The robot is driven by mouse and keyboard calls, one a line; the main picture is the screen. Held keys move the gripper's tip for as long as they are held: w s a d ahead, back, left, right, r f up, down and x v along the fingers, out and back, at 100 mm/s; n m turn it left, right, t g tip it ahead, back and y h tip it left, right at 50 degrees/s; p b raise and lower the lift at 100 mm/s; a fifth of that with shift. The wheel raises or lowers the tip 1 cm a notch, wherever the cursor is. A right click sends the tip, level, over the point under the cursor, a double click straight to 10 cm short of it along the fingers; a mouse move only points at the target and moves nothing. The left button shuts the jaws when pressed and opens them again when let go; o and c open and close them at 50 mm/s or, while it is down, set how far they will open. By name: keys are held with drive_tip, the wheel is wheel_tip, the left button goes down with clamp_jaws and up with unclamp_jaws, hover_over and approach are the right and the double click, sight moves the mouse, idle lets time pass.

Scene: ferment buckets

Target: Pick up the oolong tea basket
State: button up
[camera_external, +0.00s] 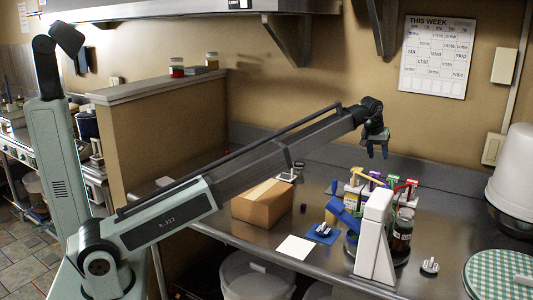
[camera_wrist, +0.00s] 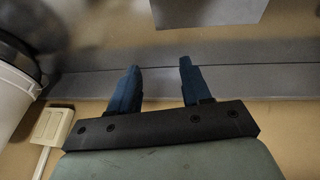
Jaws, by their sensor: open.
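My gripper (camera_external: 377,150) is open and empty, high above the back of the steel counter. In the wrist view its two blue fingers (camera_wrist: 159,68) stand apart with nothing between them. I cannot pick out the oolong tea basket for certain, as no label is readable. Small pale basket-like items stand on the counter: one (camera_external: 429,265) at the front right, one (camera_external: 323,230) on a blue square, and one (camera_external: 288,176) near the wall behind the cardboard box. All are well below my gripper and apart from it.
A cardboard box (camera_external: 264,203) and a white card (camera_external: 295,247) lie on the counter. A white upright stand (camera_external: 374,240), a dark jar (camera_external: 402,232) and several colored-top containers crowd the middle. A white bucket (camera_external: 515,175) and a checked cloth (camera_external: 498,276) are at right.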

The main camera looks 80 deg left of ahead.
drive_tip(key=s+a+n+h, duration=0.2)
drive_tip(key=s+a, duration=0.4)
drive_tip(key=a, duration=0.6)
drive_tip(key=s+a+n+h, duration=0.1)
drive_tip(key=s+a+h, duration=0.35)
drive_tip(key=a, duration=0.85)
drive_tip(key=s+a+r+n+t+h, duration=0.2)
drive_tip(key=s+a, duration=1.4)
drive_tip(key=s+d+f+n+t+h, duration=0.35)
drive_tip(key=d+f+n, duration=0.2)
drive_tip(key=d, duration=0.25)
drive_tip(key=s+d+f+n+t+h, duration=0.3)
drive_tip(key=s+d+f+n, duration=0.2)
drive_tip(key=d+n, duration=0.2)
drive_tip(key=shift+x, duration=3.85)
drive_tip(key=shift+r, duration=0.2)
clamp_jaws()
